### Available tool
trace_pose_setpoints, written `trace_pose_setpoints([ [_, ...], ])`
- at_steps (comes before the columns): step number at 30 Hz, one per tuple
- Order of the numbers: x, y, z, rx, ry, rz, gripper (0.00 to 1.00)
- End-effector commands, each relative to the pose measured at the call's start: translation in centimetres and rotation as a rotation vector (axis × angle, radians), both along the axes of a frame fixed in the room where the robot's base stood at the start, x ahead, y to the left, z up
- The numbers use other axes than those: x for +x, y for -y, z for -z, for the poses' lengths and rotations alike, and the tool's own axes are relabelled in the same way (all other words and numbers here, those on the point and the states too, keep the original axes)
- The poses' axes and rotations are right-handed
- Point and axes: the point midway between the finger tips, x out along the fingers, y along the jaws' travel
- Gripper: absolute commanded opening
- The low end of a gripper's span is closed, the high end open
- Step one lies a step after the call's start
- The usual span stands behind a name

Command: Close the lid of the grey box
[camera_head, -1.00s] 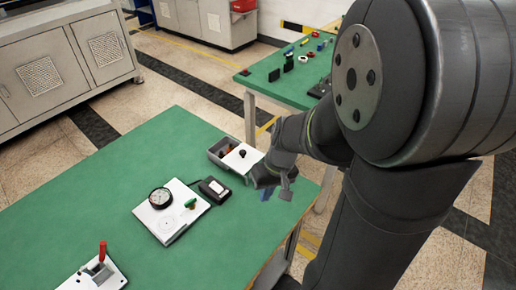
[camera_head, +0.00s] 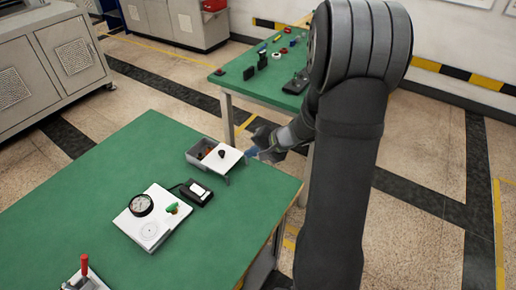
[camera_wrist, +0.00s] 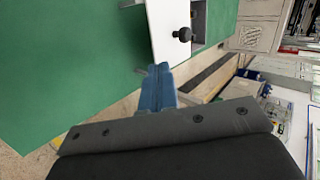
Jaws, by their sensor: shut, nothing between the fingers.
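The grey box (camera_head: 191,158) stands near the far right edge of the green table. Its flat white lid (camera_head: 229,162) with a black knob (camera_head: 221,153) covers the right part and juts out past the box to the right. The left part is open, and small reddish and dark things show inside. My gripper (camera_head: 251,153) is at the lid's right end. In the wrist view, the blue fingers (camera_wrist: 158,72) are shut and empty, with tips close to the edge of the white lid (camera_wrist: 166,22); I cannot tell whether they touch it.
A white board with a round gauge (camera_head: 141,205) and a green part, and a small black device (camera_head: 196,192), lie left of and in front of the box. A red-handled clamp (camera_head: 84,270) is at the near left. A second green table (camera_head: 235,82) stands behind.

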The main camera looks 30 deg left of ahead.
Motion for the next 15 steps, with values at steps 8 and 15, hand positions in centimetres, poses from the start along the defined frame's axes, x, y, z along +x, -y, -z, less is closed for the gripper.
trace_pose_setpoints([
  [8,-0.9,-4.4,3.0,0.000,0.002,-0.004,0.00],
  [15,-1.4,-6.7,2.9,-0.001,0.002,-0.003,0.00],
])
